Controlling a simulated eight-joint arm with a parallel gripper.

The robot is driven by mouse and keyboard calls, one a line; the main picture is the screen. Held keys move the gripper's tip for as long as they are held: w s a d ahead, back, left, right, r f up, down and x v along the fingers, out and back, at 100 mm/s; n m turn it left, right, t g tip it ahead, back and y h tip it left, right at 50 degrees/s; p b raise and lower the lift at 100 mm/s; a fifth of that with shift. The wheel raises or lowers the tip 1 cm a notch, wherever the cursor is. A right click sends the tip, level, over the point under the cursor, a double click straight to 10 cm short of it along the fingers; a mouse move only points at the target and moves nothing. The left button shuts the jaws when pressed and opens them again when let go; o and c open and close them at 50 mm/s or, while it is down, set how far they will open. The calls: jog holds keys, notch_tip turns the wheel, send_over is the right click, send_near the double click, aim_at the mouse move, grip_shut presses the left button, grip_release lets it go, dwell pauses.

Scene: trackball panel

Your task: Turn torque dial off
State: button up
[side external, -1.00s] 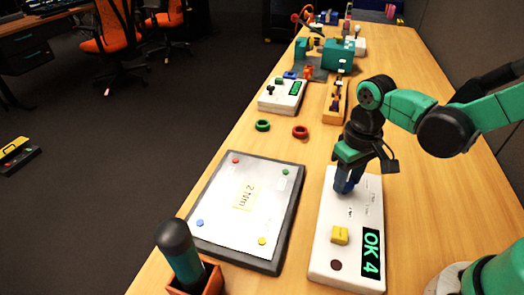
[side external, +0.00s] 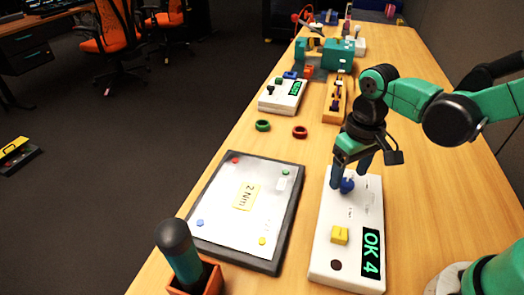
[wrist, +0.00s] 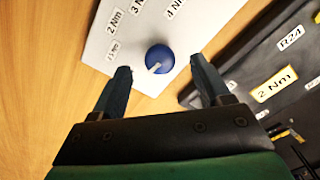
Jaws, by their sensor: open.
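The torque dial is a round blue knob (side external: 347,186) at the far end of the white panel (side external: 325,250). In the wrist view the dial (wrist: 162,55) has a white pointer line aimed to the lower left. Labels "2 Nm", "3 N…" and "4 N…" lie above it, partly cut off. A smaller label to its left is too blurred to read. My gripper (side external: 351,180) is open just above the dial. In the wrist view the fingers of my gripper (wrist: 161,66) stand apart on either side of the knob, with gaps showing.
The white panel also carries a yellow block (side external: 340,235), a dark round button (side external: 336,265) and a display reading "OK 4" (side external: 371,253). A dark-framed board (side external: 285,225) marked "2 Nm" lies to the left. A driver (side external: 178,250) stands in a holder in front.

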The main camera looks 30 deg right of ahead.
aim_at(347, 182)
jog(key=shift+r, duration=2.05)
jog(key=d+r+t, duration=0.1)
jog(key=t, duration=0.1)
jog(key=d+r+t, duration=0.1)
jog(key=t, duration=0.1)
jog(key=d+r+t, duration=0.1)
jog(key=t, duration=0.2)
jog(key=shift+s+r, duration=0.15)
jog(key=shift+s, duration=0.2)
